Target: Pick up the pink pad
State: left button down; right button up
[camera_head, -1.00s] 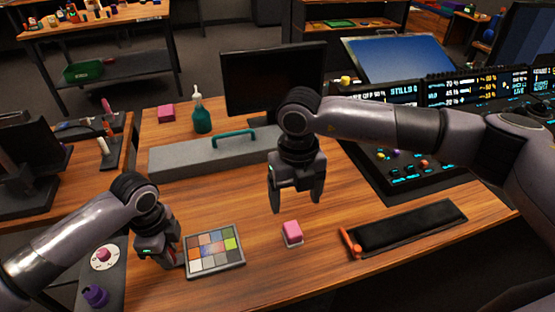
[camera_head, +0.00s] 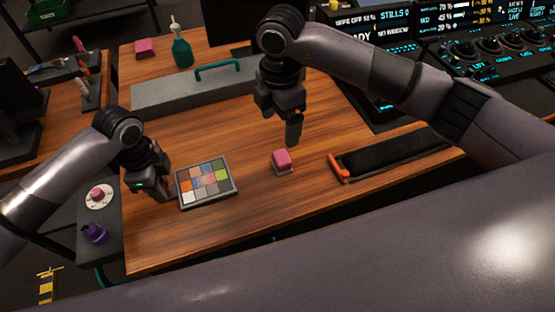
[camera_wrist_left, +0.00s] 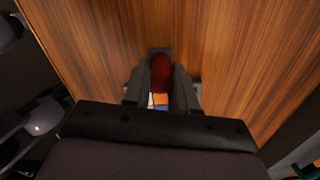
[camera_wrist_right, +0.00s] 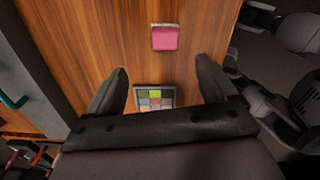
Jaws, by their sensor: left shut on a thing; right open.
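A small pink pad (camera_head: 282,158) with a pale base lies on the wooden table, right of the colour chart (camera_head: 207,186). The pad also shows in the right wrist view (camera_wrist_right: 165,37), ahead of the fingers. My right gripper (camera_head: 293,138) is open and empty, above and just behind the pad in the head view, apart from it. My left gripper (camera_head: 163,190) is at the chart's left edge, shut on a dark red thing (camera_wrist_left: 160,72), mostly hidden in the head view. Another pink block (camera_head: 145,48) lies at the table's back left.
A grey case with a teal handle (camera_head: 195,88) and a green bottle (camera_head: 181,48) stand behind. A black padded strip with an orange handle (camera_head: 395,153) lies to the right. A side stand holds a pink knob (camera_head: 97,194) and a purple object (camera_head: 94,232). Wood around the pad is clear.

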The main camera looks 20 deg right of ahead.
aim_at(284, 156)
jog(key=f+m, duration=0.1)
jog(key=f, duration=0.2)
jog(key=f+m, duration=0.1)
jog(key=f, duration=0.3)
jog(key=shift+d, duration=0.2)
jog(key=f, duration=0.4)
jog(key=shift+s+d+f, duration=0.15)
jog(key=shift+s+d, duration=0.1)
jog(key=shift+s, duration=0.15)
jog(key=shift+f, duration=0.5)
jog(key=c, duration=1.2)
jog(key=shift+r, duration=0.15)
